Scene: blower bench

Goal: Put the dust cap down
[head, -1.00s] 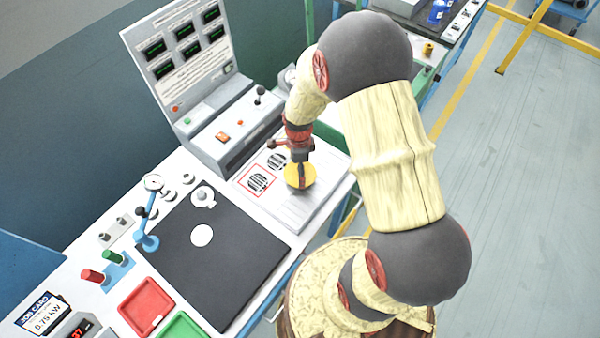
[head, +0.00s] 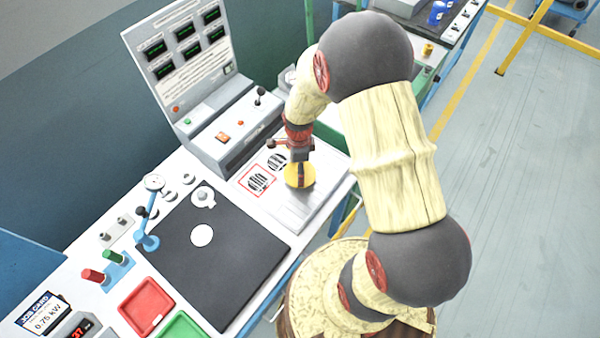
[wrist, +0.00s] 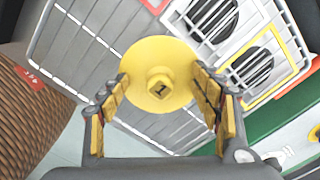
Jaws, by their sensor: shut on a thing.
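The cap is over the grey slatted panel (head: 290,214), to the right of two round black slotted vents (head: 257,181), one framed in red. I cannot tell whether the cap touches the panel.
A grey console with screens (head: 185,55) stands behind the panel. A black mat (head: 215,255) with a white disc lies to the left. Red (head: 146,306) and green trays are at the front. The panel's near part is bare.

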